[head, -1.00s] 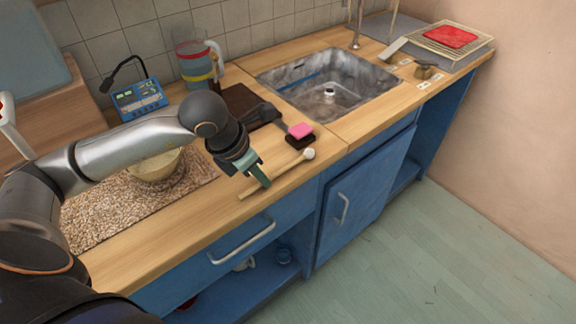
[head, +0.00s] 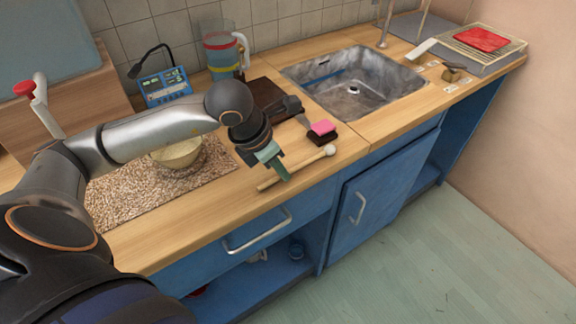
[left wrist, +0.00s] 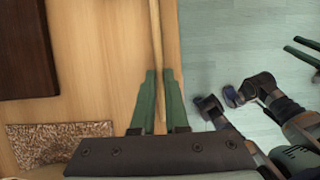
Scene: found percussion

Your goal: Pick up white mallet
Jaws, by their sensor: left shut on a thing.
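The white mallet (head: 330,150) has a round white head and a thin wooden handle. It is at the counter's front edge, with its head to the right in the head view. My left gripper (head: 281,173) is shut on the handle, which passes between its green fingers. In the left wrist view the handle (left wrist: 156,40) runs up between the left fingertips (left wrist: 160,75), and the head is out of frame. I cannot tell whether the mallet touches the counter. My right gripper (left wrist: 303,51) shows only as two green fingers, spread apart, at the right edge.
A pink-topped sponge (head: 322,128) lies just behind the mallet. A bowl (head: 178,152) stands on a speckled mat (head: 130,195) to the left. A dark board (head: 268,98) and the sink (head: 355,85) are behind. Open floor (head: 440,260) lies in front.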

